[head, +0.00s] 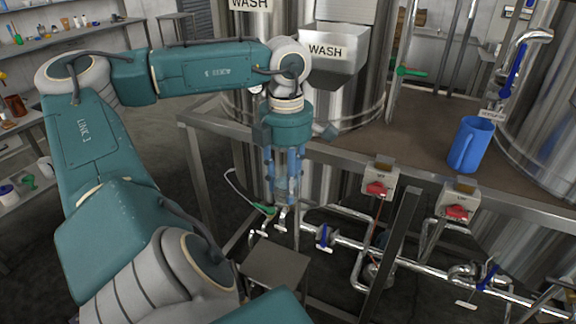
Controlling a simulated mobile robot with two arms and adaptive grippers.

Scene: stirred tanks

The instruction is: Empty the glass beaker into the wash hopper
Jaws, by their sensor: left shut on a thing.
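The wash hopper (338,72) is a steel, open-topped bin with a "WASH" label, fixed to the front of a steel tank at the top centre. My left gripper (286,190) points down, below and left of the hopper and in front of the platform's edge. It is shut on a clear thing that looks like the glass beaker (290,188). The blue fingers and the pipes behind make its outline hard to see, and I cannot tell whether it holds anything. My right gripper is not in view.
A blue jug (470,144) stands on the brown platform (430,124) at the right. Two switch boxes with red knobs (376,188) (456,212) sit on the front rail. Pipes with blue-handled valves run below. A small grey stand (274,268) is under the gripper.

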